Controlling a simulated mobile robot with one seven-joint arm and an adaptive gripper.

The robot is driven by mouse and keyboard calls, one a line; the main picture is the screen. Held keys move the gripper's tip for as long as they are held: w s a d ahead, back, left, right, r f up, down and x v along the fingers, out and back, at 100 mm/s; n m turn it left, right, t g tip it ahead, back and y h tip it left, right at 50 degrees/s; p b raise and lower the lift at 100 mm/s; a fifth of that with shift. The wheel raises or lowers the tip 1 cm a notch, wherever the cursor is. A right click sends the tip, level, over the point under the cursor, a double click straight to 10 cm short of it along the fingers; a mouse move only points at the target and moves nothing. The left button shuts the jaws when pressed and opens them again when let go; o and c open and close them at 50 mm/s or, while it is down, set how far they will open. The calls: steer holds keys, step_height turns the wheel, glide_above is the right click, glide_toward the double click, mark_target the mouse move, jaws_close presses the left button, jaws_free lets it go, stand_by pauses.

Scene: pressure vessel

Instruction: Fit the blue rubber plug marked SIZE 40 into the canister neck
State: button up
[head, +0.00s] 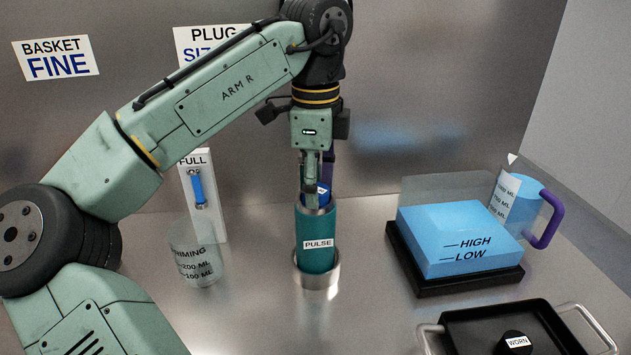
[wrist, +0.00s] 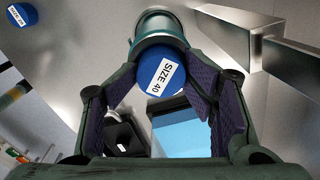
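The blue plug (wrist: 161,75) faces the wrist camera with its SIZE 40 label. It is at the top end of the teal canister (head: 317,238), which is marked PULSE and stands upright in a metal ring. The plug (head: 323,192) also shows in the head view, partly behind a finger. My gripper (head: 318,190) comes down from above, its purple-padded fingers on either side of the plug. In the wrist view my gripper (wrist: 163,72) appears shut on the plug's edges. The neck opening is hidden, so I cannot tell how deep the plug sits.
A clear beaker (head: 195,262) stands left of the canister, before a white FULL stand (head: 202,222). A blue-filled tank (head: 458,240), a purple-handled jug (head: 545,220) and a black tray (head: 480,320) are right.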

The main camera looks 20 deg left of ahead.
steer(key=shift+o, duration=1)
steer(key=shift+f, duration=0.5)
steer(key=shift+r, duration=0.2)
step_height(320, 180, up, 9)
steer(key=shift+f+p, duration=0.1)
steer(key=shift+p, duration=0.3)
